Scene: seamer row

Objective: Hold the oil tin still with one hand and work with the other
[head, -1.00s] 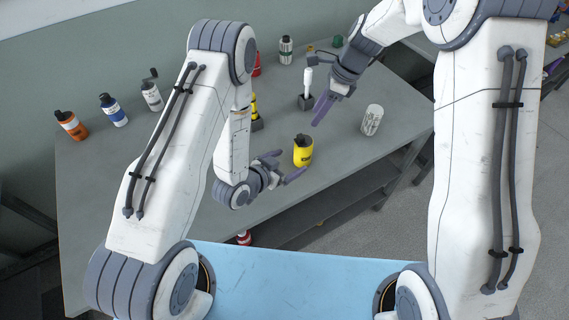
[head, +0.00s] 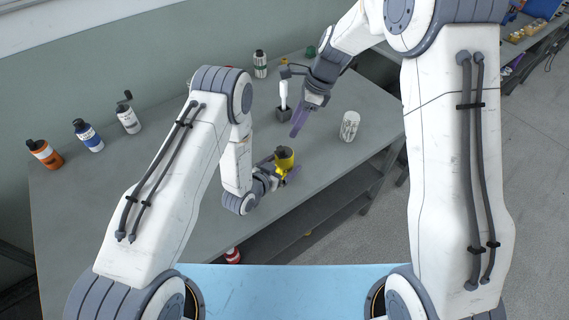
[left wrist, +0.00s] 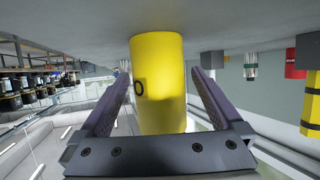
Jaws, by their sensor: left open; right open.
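The yellow oil tin (head: 285,157) with a dark top stands near the table's front edge. It also shows in the left wrist view (left wrist: 158,80), upside down, between the two fingers. My left gripper (head: 283,174) is open around the tin, with a visible gap on each side in the wrist view. My right gripper (head: 300,120) is open and empty, further back over the table, near a white-handled tool in a dark base (head: 283,103). The arm hides part of the left gripper's surroundings.
A white printed can (head: 349,126) stands right of the tin. Orange (head: 45,154), blue (head: 88,136) and white (head: 128,118) containers stand at the back left of the grey table (head: 110,190). A white and green can (head: 260,64) is at the back. A red-white object (head: 232,256) shows below the front edge.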

